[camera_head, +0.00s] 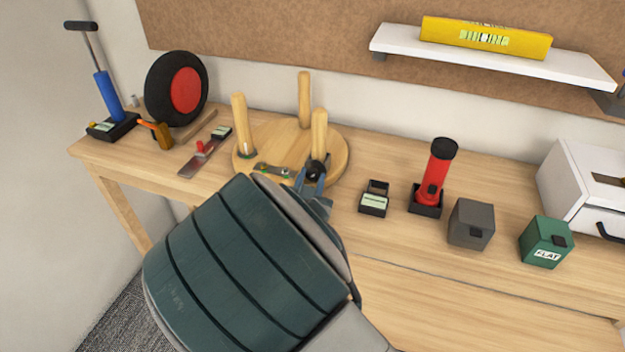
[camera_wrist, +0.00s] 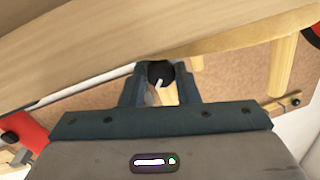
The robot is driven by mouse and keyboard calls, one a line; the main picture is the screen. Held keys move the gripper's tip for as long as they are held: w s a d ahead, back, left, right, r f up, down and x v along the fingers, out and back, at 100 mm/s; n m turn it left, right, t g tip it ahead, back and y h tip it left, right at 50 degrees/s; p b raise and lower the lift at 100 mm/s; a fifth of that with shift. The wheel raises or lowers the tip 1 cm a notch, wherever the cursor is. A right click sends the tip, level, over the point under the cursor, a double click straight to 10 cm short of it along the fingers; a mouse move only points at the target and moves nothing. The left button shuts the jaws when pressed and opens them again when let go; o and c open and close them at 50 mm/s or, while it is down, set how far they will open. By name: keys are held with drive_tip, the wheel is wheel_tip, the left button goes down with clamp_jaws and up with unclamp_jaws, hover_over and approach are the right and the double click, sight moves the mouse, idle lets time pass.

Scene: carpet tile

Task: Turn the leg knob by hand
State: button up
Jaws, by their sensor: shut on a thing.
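A round wooden stool top (camera_head: 338,158) lies on the bench with several bare wooden legs standing up from it. The near right leg (camera_head: 319,130) has a black knob (camera_head: 316,168) low on it. My gripper (camera_head: 312,182) is at this leg and shut on the knob. In the wrist view the black knob (camera_wrist: 160,70), with a pale mark on it, sits between the two fingers of my gripper (camera_wrist: 160,88). My fingers hide part of the knob, and my arm hides the front of the bench.
A small wrench-like tool (camera_head: 272,170) lies on the stool top. A red flashlight (camera_head: 437,170) in a black holder, a small black tray (camera_head: 374,198), a grey box (camera_head: 470,225) and a green box (camera_head: 545,242) stand to the right. A wheel (camera_head: 162,85) and a blue pump (camera_head: 109,95) stand left.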

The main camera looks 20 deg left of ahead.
drive_tip(key=shift+r+p, duration=0.15)
drive_tip(key=shift+p, duration=0.15)
drive_tip(key=n+p, duration=0.2)
drive_tip(key=p, duration=0.1)
drive_tip(key=shift+r+n, duration=0.15)
drive_tip(key=shift+n, duration=0.15)
drive_tip(key=n+p, duration=0.2)
drive_tip(key=p, duration=0.1)
drive_tip(key=shift+a+n+g, duration=0.1)
drive_tip(key=shift+n+g, duration=0.3)
drive_tip(key=shift+f, duration=0.2)
drive_tip(key=o, duration=0.9)
drive_tip(key=shift+a, duration=0.1)
drive_tip(key=shift+o, duration=0.2)
drive_tip(key=shift+s+d, duration=0.1)
drive_tip(key=shift+d, duration=0.1)
